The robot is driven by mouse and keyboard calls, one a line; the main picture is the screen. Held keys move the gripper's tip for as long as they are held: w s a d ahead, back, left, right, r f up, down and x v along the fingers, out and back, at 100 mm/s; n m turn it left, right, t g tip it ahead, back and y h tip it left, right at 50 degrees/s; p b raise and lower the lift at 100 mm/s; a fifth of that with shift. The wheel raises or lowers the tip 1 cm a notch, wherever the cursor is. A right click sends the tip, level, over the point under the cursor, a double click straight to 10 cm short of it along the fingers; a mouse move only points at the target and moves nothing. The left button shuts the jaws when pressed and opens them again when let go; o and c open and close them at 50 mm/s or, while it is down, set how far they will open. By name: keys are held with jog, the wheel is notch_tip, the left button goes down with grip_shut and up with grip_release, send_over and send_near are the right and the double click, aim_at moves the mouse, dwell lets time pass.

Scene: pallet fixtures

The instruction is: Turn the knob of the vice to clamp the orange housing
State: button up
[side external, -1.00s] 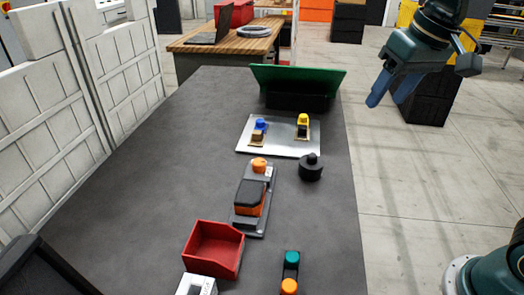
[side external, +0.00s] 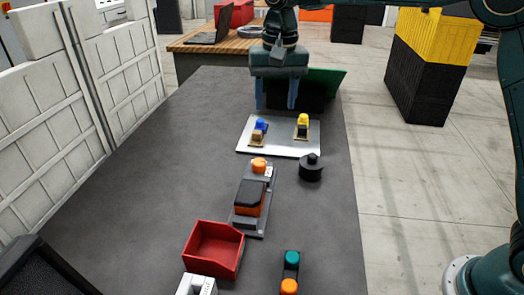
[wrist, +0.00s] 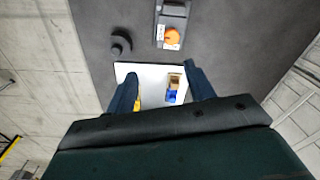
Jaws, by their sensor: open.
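The vice (side external: 266,199) stands on the middle of the dark table, with an orange knob (side external: 259,164) at its far end. The orange housing (side external: 247,204), with a dark top, sits in the vice; its contact with the jaws is too small to tell. In the wrist view the orange knob (wrist: 172,37) shows at the top, and the housing is out of sight. My gripper (side external: 275,106) is open and empty, pointing down above the far end of the white plate, beyond the vice. Its two fingers also show in the wrist view (wrist: 160,88).
The white plate (side external: 277,150) bears a blue-topped and a yellow-topped piece. A black round part (side external: 311,168) stands right of the vice. A red bin (side external: 214,250) and a two-button box (side external: 291,272) are nearer.

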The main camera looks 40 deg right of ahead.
aim_at(259, 161)
jog(key=shift+m+g, duration=0.3)
jog(key=w+a+f, duration=0.2)
jog(key=f, duration=0.1)
jog(key=shift+w+a+f, duration=0.1)
jog(key=shift+w+a, duration=0.1)
jog(key=shift+w, duration=0.15)
jog(key=shift+f, duration=0.15)
notch_tip(259, 161, down, 14)
jog(key=shift+r, duration=0.2)
jog(key=c, duration=1)
